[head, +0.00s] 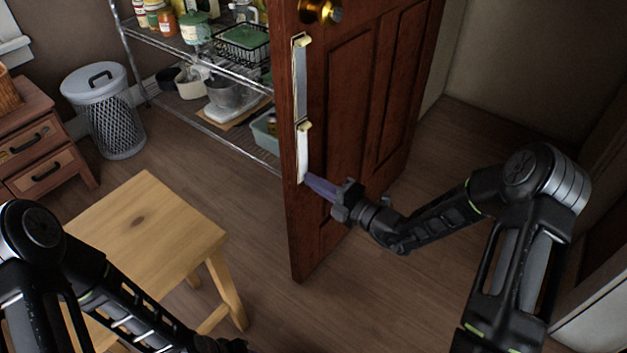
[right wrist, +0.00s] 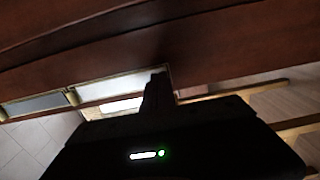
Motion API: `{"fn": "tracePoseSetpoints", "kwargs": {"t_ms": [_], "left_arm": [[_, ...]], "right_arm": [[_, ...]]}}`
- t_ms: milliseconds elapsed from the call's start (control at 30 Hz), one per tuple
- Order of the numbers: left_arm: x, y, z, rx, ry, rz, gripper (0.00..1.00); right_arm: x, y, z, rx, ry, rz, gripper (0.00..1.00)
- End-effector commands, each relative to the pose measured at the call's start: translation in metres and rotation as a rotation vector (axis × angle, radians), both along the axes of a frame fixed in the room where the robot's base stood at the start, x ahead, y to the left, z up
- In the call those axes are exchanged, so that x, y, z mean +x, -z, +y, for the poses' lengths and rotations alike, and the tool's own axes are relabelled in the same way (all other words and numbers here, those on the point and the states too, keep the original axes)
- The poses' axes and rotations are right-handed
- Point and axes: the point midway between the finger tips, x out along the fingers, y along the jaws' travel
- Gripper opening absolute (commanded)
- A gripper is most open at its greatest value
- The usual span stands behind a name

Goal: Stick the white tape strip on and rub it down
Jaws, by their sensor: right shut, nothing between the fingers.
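The white tape strip (head: 304,158) lies upright along the near edge of the brown door (head: 360,110), below a grey strip (head: 300,82) with a pale border. In the right wrist view the white strip (right wrist: 122,88) lies flat along the door, its far end beside my fingers. My right gripper (head: 310,181) is shut and empty, with its purplish fingertips at the strip's lower end. It also shows in the right wrist view (right wrist: 158,88) as a dark shape; whether it touches the strip is unclear. My left gripper (head: 222,345) is only partly in view at the bottom edge.
A wooden stool (head: 150,225) stands left of the door. Behind it are a wire rack (head: 235,75) with jars and bowls, a mesh bin (head: 108,115) and a drawer unit (head: 35,145). The floor right of the door is clear. A brass knob (head: 322,10) sits above the strips.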

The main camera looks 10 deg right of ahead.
Motion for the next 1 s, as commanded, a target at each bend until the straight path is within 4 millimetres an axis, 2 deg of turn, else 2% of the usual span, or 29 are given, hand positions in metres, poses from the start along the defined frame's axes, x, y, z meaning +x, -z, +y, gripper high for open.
{"fn": "tracePoseSetpoints", "kwargs": {"t_ms": [200,600,1000], "left_arm": [[0.000,-0.015,0.000,0.000,0.000,0.000,0.47],[0.000,-0.032,0.000,0.000,0.000,0.000,0.47],[0.000,-0.032,0.000,0.000,0.000,0.000,0.47]], "right_arm": [[-0.017,-0.003,-0.013,0.001,0.001,0.002,0.00],[-0.049,-0.001,-0.038,0.001,0.001,0.002,0.00],[-0.052,0.000,-0.040,0.001,0.000,0.001,0.00]]}}
